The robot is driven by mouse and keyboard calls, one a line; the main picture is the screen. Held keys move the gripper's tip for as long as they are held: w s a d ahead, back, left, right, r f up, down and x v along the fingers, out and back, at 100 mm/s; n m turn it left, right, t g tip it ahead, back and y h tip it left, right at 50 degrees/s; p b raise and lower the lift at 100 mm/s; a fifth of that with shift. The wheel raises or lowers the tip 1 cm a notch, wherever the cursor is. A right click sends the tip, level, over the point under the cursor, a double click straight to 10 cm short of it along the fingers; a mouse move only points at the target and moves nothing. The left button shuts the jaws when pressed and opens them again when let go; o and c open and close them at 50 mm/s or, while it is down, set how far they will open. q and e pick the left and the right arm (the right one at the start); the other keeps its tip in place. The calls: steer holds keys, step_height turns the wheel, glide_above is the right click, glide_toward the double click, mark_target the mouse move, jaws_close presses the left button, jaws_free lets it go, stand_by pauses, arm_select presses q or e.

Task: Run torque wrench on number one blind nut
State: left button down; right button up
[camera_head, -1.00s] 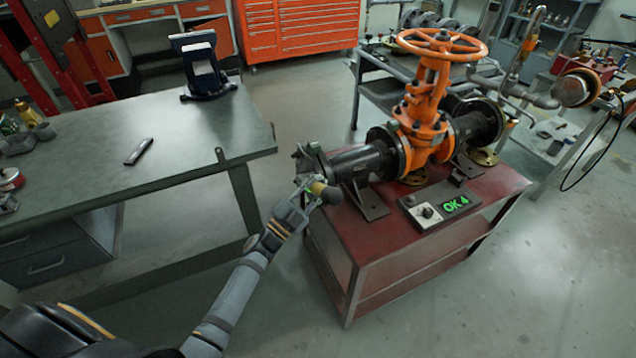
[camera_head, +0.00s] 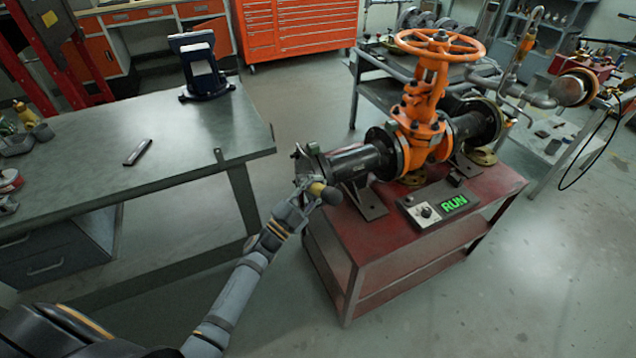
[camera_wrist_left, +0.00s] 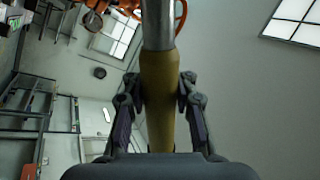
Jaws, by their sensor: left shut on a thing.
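My left gripper (camera_head: 305,197) is shut on the torque wrench (camera_head: 326,192), at the left end of the gate valve pipe. The left wrist view shows the wrench's yellow-brown grip (camera_wrist_left: 158,95) between the two fingers, with a grey shaft (camera_wrist_left: 158,25) running up out of the picture. The blind flange (camera_head: 306,165) closes the pipe's near end. The number one nut and the wrench's head on it are too small or hidden to make out. The control box display (camera_head: 454,203) on the red stand reads RUN in green. My right gripper is not in view.
The orange gate valve (camera_head: 425,120) with its handwheel (camera_head: 440,44) stands on the red stand (camera_head: 400,240). Open floor lies between bench and stand.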

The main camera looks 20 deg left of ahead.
arm_select(q)
steer(key=shift+s+a+r, duration=0.15)
stand_by(0.3)
steer(key=s+a, duration=0.2)
steer(key=a, duration=0.1)
steer(key=shift+s, duration=0.4)
